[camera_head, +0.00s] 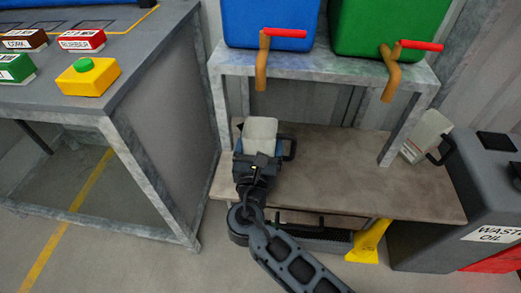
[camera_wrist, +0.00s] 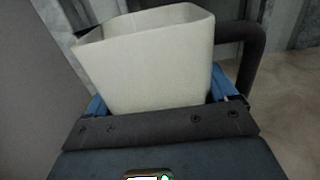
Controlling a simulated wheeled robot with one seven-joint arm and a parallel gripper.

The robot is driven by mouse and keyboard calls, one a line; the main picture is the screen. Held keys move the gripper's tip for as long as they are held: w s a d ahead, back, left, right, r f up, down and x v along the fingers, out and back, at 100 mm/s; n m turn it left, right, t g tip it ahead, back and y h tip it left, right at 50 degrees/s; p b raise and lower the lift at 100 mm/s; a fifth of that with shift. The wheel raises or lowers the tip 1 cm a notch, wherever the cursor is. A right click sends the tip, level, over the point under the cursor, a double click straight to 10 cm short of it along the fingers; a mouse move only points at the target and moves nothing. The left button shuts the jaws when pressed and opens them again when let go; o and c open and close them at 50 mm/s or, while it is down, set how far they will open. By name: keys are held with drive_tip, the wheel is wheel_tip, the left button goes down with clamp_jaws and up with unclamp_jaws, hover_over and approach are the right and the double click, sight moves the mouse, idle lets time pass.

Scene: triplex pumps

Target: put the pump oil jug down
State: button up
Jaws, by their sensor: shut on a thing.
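The pump oil jug, a whitish open-topped container with a dark handle, shows in the head view (camera_head: 261,132) at the left end of a low shelf (camera_head: 350,180). In the wrist view the jug (camera_wrist: 150,62) fills the middle, upright, with its dark handle on the right. My gripper (camera_head: 258,158) is shut on the jug, with blue finger pads on both sides of it in the wrist view (camera_wrist: 160,105). The jug's base is hidden, so I cannot tell whether it touches the shelf.
Blue (camera_head: 268,22) and green (camera_head: 390,28) tanks with red-handled taps stand on a raised rack above the shelf. Another whitish jug (camera_head: 425,135) is at the right, by the waste oil bin (camera_head: 450,185). A grey workbench (camera_head: 165,100) is left. The shelf's middle is clear.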

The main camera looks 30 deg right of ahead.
drive_tip(key=shift+f, duration=0.9)
drive_tip(key=shift+f, duration=0.2)
drive_tip(key=o, duration=0.9)
drive_tip(key=shift+r, duration=0.1)
drive_tip(key=shift+s+a+r, duration=0.1)
drive_tip(key=shift+r, duration=0.05)
drive_tip(key=p+v, duration=0.1)
drive_tip(key=v, duration=1)
drive_tip(key=shift+s+a, duration=0.2)
drive_tip(key=shift+s, duration=0.1)
